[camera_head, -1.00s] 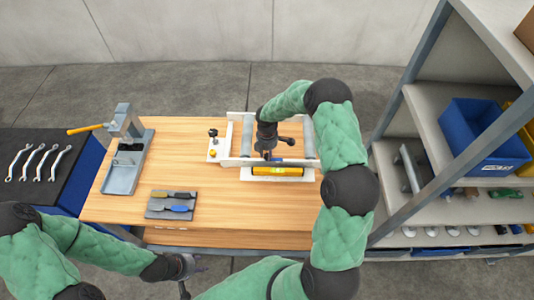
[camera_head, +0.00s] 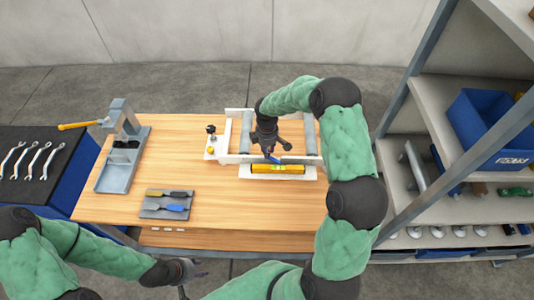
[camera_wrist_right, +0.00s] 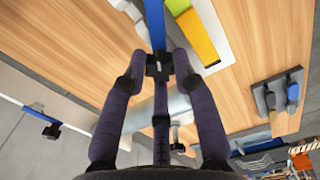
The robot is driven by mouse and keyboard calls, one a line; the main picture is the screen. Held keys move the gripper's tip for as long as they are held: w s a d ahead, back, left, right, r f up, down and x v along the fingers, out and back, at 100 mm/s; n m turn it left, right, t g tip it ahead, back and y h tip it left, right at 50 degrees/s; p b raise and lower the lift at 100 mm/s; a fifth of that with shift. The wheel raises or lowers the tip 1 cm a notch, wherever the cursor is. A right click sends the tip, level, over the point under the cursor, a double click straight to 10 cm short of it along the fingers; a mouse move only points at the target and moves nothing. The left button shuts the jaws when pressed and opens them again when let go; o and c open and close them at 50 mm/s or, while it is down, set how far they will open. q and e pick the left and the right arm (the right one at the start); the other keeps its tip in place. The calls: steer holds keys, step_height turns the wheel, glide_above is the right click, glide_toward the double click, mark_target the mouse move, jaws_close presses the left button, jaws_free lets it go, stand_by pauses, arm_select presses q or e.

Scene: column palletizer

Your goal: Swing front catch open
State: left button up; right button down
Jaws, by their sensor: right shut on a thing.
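The white fixture (camera_head: 231,158) stands on the wooden bench, with a yellow level-like bar (camera_head: 278,169) along its front. A blue bar, apparently the front catch (camera_head: 274,160), sticks out slantwise below my right gripper (camera_head: 271,151) at the front rail. In the right wrist view the blue catch (camera_wrist_right: 155,22) runs away from between the fingertips of my right gripper (camera_wrist_right: 158,64), which is shut on its dark end. The yellow bar (camera_wrist_right: 194,34) lies beside it, apart from the fingers. My left gripper (camera_head: 188,269) is low, off the bench's front edge; its fingers are too small to read.
A grey tray (camera_head: 151,208) holds two tools. A shelf rack (camera_head: 402,156) with a blue bin (camera_head: 488,128) stands close to my right arm. The bench's front middle (camera_head: 240,205) is clear.

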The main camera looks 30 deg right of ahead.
steer(key=shift+f+m+b, duration=0.1)
steer(key=shift+m+b, duration=1.25)
steer(key=shift+m, duration=0.75)
steer(key=c, duration=1)
jaws_free()
step_height(320, 180, up, 12)
steer(key=shift+r, duration=0.1)
